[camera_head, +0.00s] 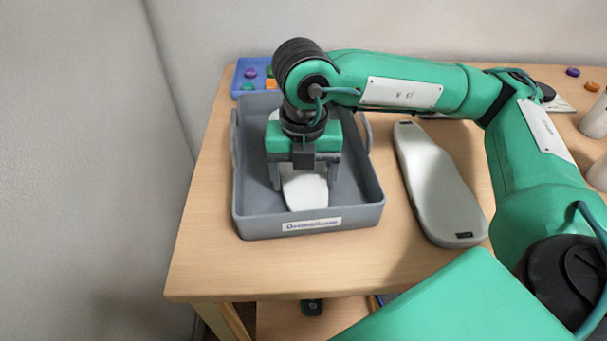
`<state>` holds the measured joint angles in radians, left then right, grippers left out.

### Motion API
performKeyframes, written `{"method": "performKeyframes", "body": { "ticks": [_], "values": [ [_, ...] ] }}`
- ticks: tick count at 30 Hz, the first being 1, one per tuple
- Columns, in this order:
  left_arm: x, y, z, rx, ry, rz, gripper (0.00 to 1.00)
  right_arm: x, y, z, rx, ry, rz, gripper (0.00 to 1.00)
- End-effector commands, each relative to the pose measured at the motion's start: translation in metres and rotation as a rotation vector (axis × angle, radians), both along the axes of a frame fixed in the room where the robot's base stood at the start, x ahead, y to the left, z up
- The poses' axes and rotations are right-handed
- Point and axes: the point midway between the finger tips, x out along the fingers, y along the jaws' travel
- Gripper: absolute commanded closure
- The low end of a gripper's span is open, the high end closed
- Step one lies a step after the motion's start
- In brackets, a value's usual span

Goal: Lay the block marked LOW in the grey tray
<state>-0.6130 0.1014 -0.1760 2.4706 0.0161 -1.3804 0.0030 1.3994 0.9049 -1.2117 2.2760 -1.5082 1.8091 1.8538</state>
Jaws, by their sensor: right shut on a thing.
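The grey tray (252,223) stands at the left of the wooden table, with a white label on its front wall. My right gripper (304,183) points down inside the tray and is shut on a white sole-shaped block (306,192). The block lies lengthwise in the tray area; its near end shows and most of the rest is hidden under the gripper. I cannot read any mark on it or tell whether it touches the tray floor. My left gripper is not in view.
A second, light grey sole-shaped block (436,183) with a small dark tag lies right of the tray. A blue bin (238,83) with coloured pieces is behind the tray. Pale bottle-like objects (597,120) stand at the right edge. My right arm spans the table's right side.

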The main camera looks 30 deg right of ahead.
Motion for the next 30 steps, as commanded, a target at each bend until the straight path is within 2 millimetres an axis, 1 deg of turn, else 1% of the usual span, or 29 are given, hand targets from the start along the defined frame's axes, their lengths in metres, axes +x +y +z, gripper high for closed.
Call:
{"method": "performKeyframes", "body": {
  "ticks": [5, 9, 10, 12, 13, 22, 25, 29, 30],
  "values": [
    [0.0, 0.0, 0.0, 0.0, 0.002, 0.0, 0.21, 0.0, 0.0, 0.001, 0.0, -0.001, 0.0, 0.63],
    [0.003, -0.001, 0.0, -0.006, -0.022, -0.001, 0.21, 0.0, 0.0, -0.001, 0.0, -0.001, 0.0, 0.63],
    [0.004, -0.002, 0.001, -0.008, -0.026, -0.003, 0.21, 0.0, 0.0, 0.0, 0.0, 0.0, 0.0, 0.19],
    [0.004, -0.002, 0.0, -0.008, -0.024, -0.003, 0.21, 0.0, 0.0, 0.0, 0.0, 0.0, 0.0, 0.06],
    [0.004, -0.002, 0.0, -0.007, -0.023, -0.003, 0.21, 0.0, 0.0, 0.0, 0.0, 0.0, 0.0, 0.03],
    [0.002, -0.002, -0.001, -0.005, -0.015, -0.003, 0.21, 0.0, 0.0, 0.001, 0.0, 0.0, 0.0, 0.03],
    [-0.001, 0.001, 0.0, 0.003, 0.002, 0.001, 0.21, 0.0, 0.0, 0.003, 0.0, 0.0, 0.0, 0.03],
    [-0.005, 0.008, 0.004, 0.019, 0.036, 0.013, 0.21, 0.001, 0.001, 0.028, 0.002, -0.003, 0.001, 0.03],
    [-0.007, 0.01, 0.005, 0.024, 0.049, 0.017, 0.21, 0.001, 0.001, 0.037, 0.002, -0.005, 0.001, 0.03]
  ]
}}
